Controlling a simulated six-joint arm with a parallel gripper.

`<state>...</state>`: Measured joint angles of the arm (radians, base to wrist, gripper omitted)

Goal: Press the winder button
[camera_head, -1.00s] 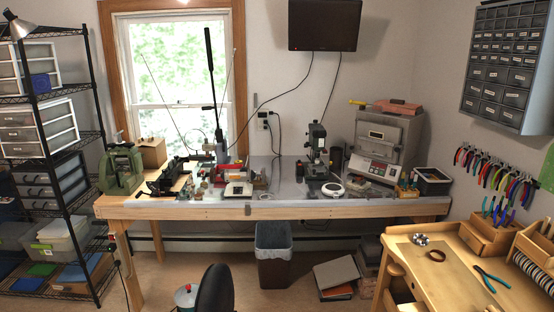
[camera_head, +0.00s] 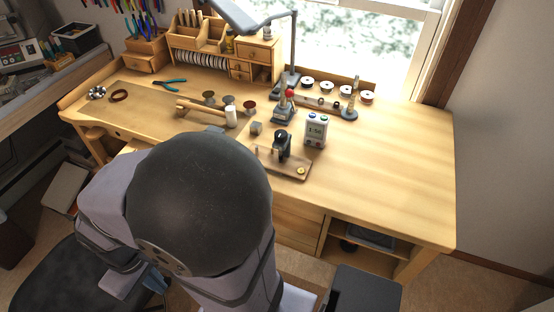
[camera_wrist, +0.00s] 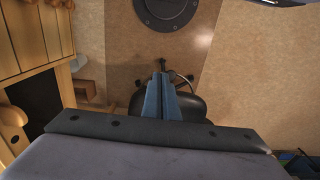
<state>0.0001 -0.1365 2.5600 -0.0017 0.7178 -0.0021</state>
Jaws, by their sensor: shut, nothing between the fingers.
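A small winder-like device (camera_head: 283,148) with a black upright stands on a wooden base (camera_head: 270,158) near the middle of the workbench. A round yellow button (camera_head: 300,171) sits at the base's right end. My gripper (camera_wrist: 164,78) shows in the wrist view with its blue fingers together and empty. It points down over the floor and a dark chair, away from the workbench top. In the head view, my arm covers the lower left, and the blue part by the chair (camera_head: 155,280) looks like my gripper. The winder does not show in the wrist view.
The workbench's right side (camera_head: 400,160) is clear. The black chair (camera_head: 60,280) is beside my arm.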

